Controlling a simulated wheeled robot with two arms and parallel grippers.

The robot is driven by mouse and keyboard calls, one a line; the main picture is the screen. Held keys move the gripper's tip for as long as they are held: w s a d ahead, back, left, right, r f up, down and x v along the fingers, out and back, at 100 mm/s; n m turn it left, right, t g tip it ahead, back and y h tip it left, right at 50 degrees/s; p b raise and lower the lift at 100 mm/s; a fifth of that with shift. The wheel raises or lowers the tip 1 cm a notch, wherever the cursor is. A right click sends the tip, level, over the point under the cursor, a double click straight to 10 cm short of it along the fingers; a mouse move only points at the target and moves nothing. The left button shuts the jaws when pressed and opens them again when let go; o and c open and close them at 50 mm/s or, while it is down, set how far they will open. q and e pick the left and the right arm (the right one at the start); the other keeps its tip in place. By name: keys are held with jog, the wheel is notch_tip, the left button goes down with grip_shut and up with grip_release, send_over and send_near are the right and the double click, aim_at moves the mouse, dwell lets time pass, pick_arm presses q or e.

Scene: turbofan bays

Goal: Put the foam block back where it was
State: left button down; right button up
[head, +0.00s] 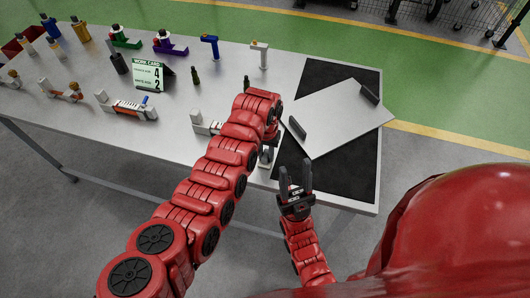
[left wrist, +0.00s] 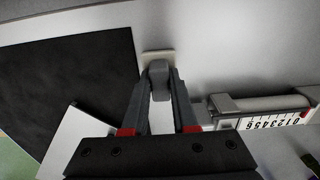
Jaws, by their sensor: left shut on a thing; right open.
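My left gripper (left wrist: 158,105) is shut on a small grey piece (left wrist: 160,92) with a pale, flat, squarish part (left wrist: 156,56) at its far end. I cannot tell for sure whether this is the foam block. It is over or on the bare tabletop, close to the edge of a black mat (left wrist: 90,50). In the head view a bit of grey and white shows at the left gripper (head: 267,155), mostly hidden by my left arm. My right gripper (head: 295,178) is open and empty, in front of the table's near edge.
A grey plate (head: 335,118) with two black handles lies on the mat. A white tool with a number scale (left wrist: 260,110) lies beside the left gripper. A work card (head: 150,77), a cream tool (head: 259,54), a blue tool (head: 210,45) and several others stand on the table (head: 185,165).

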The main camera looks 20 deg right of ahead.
aim_at(266, 154)
pick_arm(q)
jog(key=shift+f, duration=0.15)
jog(key=c, duration=0.7)
grip_release()
jog(key=shift+r, duration=0.3)
notch_tip(266, 154, up, 4)
jog(key=shift+w+r+b, duration=0.1)
jog(key=shift+w+b, duration=0.05)
jog(key=shift+b, duration=0.75)
notch_tip(266, 154, up, 8)
jog(key=shift+f, duration=0.2)
